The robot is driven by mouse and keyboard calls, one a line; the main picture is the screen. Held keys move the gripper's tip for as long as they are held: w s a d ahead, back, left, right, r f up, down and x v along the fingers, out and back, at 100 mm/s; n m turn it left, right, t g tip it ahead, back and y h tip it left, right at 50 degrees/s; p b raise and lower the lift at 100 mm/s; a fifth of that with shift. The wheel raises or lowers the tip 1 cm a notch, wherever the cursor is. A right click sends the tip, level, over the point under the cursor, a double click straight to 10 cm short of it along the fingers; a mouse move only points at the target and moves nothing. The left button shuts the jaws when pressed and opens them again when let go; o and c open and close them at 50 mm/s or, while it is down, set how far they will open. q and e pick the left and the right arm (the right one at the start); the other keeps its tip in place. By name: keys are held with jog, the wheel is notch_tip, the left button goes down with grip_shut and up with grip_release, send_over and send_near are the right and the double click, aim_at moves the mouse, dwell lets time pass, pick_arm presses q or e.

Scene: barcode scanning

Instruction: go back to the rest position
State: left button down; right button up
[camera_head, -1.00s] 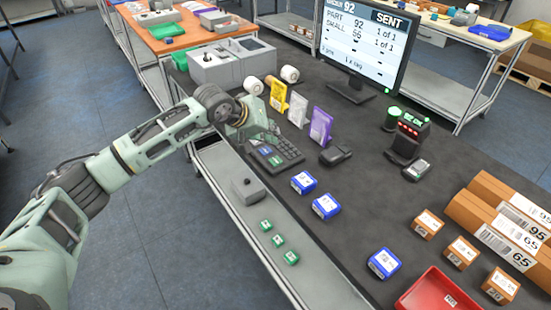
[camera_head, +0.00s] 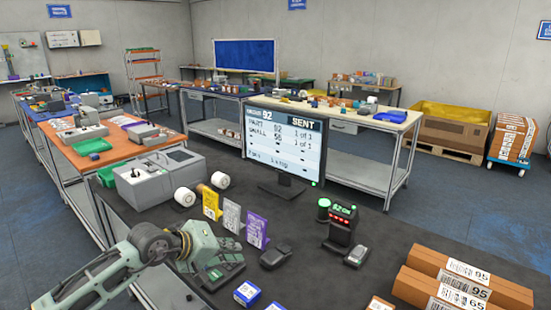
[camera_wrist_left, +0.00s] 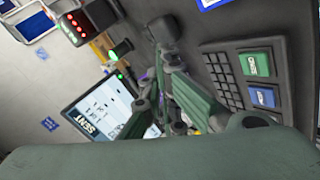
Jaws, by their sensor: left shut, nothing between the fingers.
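My left arm comes in from the lower left of the head view. Its gripper (camera_head: 200,245) is over the near left part of the dark table (camera_head: 395,240), at the keypad (camera_head: 222,272), and partly covers it. In the left wrist view the gripper's green fingers (camera_wrist_left: 175,100) are shut with nothing seen between them. The keypad (camera_wrist_left: 238,80), with a green and a blue key, shows to the right of them there. I cannot tell whether the fingers touch it. My right gripper is not in view.
The monitor (camera_head: 285,148) reads SENT. Yellow, grey and purple card holders (camera_head: 257,230) stand just beyond the gripper. A scanner on its stand (camera_head: 341,230), blue boxes (camera_head: 247,293) and long brown boxes (camera_head: 462,283) are on the table. A grey machine (camera_head: 160,175) stands at the far left.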

pick_arm(q)
jog(key=s+d+r+n+t+h, duration=0.1)
jog(key=s+d+r+n+h, duration=0.2)
jog(key=d, duration=0.3)
jog(key=s+d+r+n+h, duration=0.2)
jog(key=s+d+n+h, duration=0.1)
jog(key=d, duration=0.2)
jog(key=s+a+r+n+t+y, duration=0.25)
jog(key=r+n+t, duration=0.6)
jog(key=n, duration=1.15)
jog(key=s+a+f+n+g+y, duration=0.1)
jog(key=s+a+f+n+y, duration=0.2)
jog(key=a+f+n+y, duration=0.7)
jog(key=s+a+f+n+g+y, duration=0.2)
jog(key=s+a+f+n+y, duration=0.3)
jog(key=n, duration=1.1)
jog(key=s+f+n+g+h, duration=0.2)
jog(key=s+f+n+g, duration=0.4)
jog(key=s+f, duration=0.45)
jog(key=s+f+n+g+h, duration=0.3)
jog(key=s+f+n+g, duration=0.35)
jog(key=s, duration=0.75)
notch_tip(320, 180, down, 25)
jog(key=s, duration=0.1)
jog(key=s+a+f+g, duration=0.1)
jog(key=s+a+f, duration=0.2)
jog(key=s+f, duration=1.4)
jog(key=shift+s+f+y, duration=0.15)
jog(key=shift+s+y, duration=0.15)
jog(key=shift+y, duration=0.05)
